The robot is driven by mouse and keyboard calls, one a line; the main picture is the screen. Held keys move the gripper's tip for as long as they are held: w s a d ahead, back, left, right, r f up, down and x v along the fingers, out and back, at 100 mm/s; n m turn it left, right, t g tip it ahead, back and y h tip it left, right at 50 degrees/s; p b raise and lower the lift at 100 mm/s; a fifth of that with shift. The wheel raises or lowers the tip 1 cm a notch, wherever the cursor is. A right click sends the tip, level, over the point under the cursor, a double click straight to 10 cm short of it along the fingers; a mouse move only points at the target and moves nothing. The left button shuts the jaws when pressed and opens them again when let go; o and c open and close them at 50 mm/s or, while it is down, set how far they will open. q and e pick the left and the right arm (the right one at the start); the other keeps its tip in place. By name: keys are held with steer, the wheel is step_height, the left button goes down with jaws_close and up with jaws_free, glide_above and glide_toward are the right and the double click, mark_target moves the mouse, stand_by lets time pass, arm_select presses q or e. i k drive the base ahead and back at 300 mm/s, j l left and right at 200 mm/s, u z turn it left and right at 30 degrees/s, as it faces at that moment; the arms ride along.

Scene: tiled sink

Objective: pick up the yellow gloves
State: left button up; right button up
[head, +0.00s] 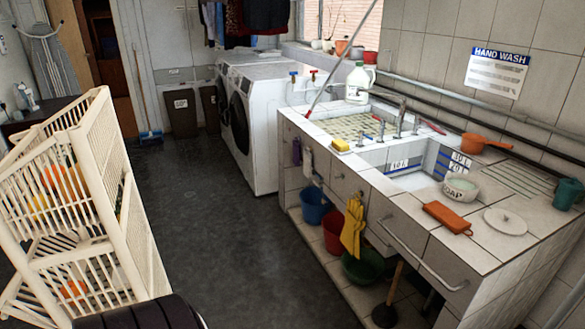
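The yellow gloves (353,228) hang fingers-up or cuffs-down, I cannot tell which, on the front of the tiled sink counter (408,215). They are below the counter's top edge, beside a drawer front, with a green basin (363,268) beneath them.
A cream slatted rack (105,190) stands at the left. A blue bucket (315,205) and a red bucket (333,232) are on the low shelf, with a plunger (386,313). A towel rail (425,262) juts from the counter. The dark floor (235,245) between is clear.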

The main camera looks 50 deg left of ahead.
mark_target(353, 224)
steer(key=u, duration=1.4)
